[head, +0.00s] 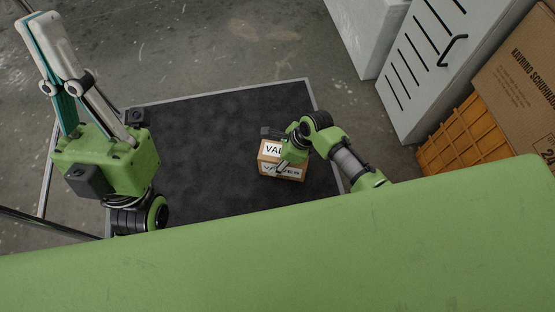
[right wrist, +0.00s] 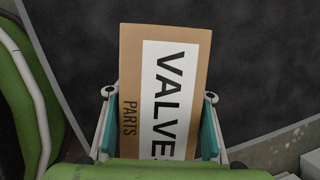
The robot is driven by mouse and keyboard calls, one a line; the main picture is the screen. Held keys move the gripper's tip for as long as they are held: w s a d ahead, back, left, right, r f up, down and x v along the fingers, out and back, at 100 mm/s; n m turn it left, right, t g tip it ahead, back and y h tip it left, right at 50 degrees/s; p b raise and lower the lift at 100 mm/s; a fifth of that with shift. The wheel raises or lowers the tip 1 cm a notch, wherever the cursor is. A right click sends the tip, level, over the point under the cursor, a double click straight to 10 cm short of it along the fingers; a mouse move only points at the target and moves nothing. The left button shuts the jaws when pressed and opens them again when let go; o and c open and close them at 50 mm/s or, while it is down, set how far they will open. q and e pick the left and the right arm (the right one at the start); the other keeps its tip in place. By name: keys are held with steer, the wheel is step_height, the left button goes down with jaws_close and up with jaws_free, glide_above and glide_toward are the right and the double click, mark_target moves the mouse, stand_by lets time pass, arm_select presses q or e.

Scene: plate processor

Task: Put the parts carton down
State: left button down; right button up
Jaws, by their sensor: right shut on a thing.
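The parts carton is a small brown box with a white label reading VALVES. In the head view the carton (head: 268,171) is over the dark mat, right of its middle; I cannot tell whether it touches the mat. My right gripper (head: 283,160) is shut on it. In the right wrist view the carton (right wrist: 165,85) sits between the two teal-padded fingers of the right gripper (right wrist: 160,125), its VALVES and PARTS print facing the camera. My left gripper (head: 38,22) is at the upper left, far from the carton, its fingers together and empty.
The dark mat (head: 210,125) has a pale border and is clear around the carton. A grey cabinet (head: 425,65) with slots and a handle stands at the upper right. Beside it are an orange crate (head: 462,135) and a large cardboard box (head: 520,75). Bare concrete floor surrounds the mat.

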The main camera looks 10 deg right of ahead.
steer(key=shift+f, duration=0.1)
stand_by(0.3)
steer(key=o, duration=1.6)
steer(key=shift+o, duration=0.2)
